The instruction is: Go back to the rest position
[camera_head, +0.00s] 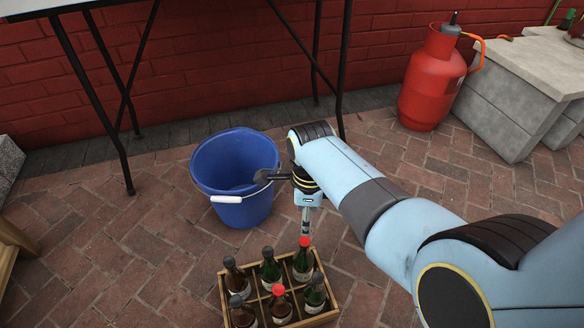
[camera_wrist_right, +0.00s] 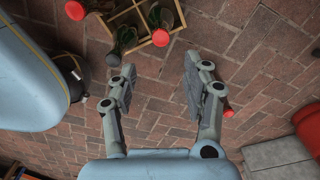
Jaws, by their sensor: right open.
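My right arm comes in from the right in the head view. Its gripper (camera_head: 306,225) points down above the far edge of the wooden crate (camera_head: 337,314). In the right wrist view the two fingers of my right gripper (camera_wrist_right: 158,82) are spread apart with only brick paving between them. The crate (camera_wrist_right: 180,22) lies beyond the fingertips there. It holds several bottles, among them one with a red cap (camera_head: 278,290) and another with a red cap (camera_head: 305,242); the rest have dark caps. My left gripper is in neither view.
A blue bucket (camera_head: 225,175) stands left of my right gripper. A table with thin black legs (camera_head: 115,150) stands at the back left. A red gas bottle (camera_head: 430,85) and grey blocks (camera_head: 510,110) are at the back right.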

